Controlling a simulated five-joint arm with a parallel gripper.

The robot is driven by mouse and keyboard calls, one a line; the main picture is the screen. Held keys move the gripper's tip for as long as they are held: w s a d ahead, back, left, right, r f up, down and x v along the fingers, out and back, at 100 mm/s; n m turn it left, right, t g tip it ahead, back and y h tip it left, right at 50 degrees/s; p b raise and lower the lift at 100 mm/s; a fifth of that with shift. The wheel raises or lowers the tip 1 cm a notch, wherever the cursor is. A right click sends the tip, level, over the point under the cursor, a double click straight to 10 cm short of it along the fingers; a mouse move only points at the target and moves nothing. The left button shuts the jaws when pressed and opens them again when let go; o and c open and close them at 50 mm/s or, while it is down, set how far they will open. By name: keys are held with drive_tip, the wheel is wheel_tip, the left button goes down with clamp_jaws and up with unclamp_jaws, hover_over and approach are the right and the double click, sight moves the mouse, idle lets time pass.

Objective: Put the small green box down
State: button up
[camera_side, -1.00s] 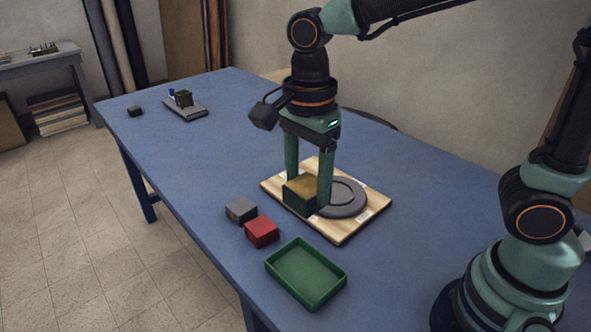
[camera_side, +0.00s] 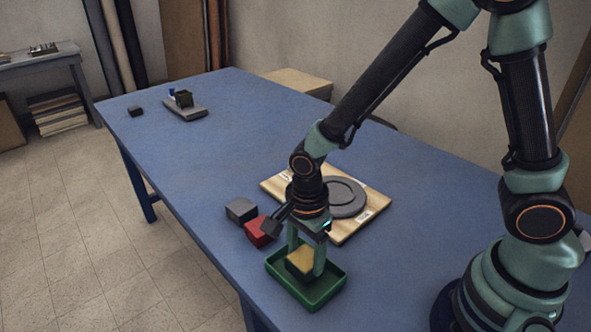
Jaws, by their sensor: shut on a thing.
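The small green box (camera_side: 300,262) has dark green sides and a yellowish-olive top. My gripper (camera_side: 305,262) points down and is shut on it, one finger on each side. The box is within the green tray (camera_side: 337,284), inside its rim as seen from the side. I cannot tell whether its underside touches the tray floor.
A red box (camera_side: 259,232) and a grey box (camera_side: 241,209) stand just behind and left of the tray. A wooden board (camera_side: 347,234) with a round grey plate (camera_side: 344,197) lies behind it. The blue table's (camera_side: 200,152) middle is clear.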

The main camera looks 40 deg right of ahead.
sight(305, 257)
drive_tip(key=shift+f, duration=0.85)
drive_tip(key=o, duration=1.4)
drive_tip(key=shift+f, duration=0.15)
drive_tip(key=shift+c, duration=0.2)
wheel_tip(305, 257, up, 12)
drive_tip(key=s+d+r+n+t, duration=0.1)
drive_tip(key=d+r+n+t, duration=0.1)
drive_tip(key=d+r+n, duration=0.3)
drive_tip(key=s+d+r+n+t, duration=0.1)
drive_tip(key=d+r+n+t, duration=0.2)
drive_tip(key=d+r+n, duration=0.3)
drive_tip(key=shift+d+n+t, duration=0.3)
drive_tip(key=shift+d+n, duration=1.2)
drive_tip(key=shift+n, duration=1.9)
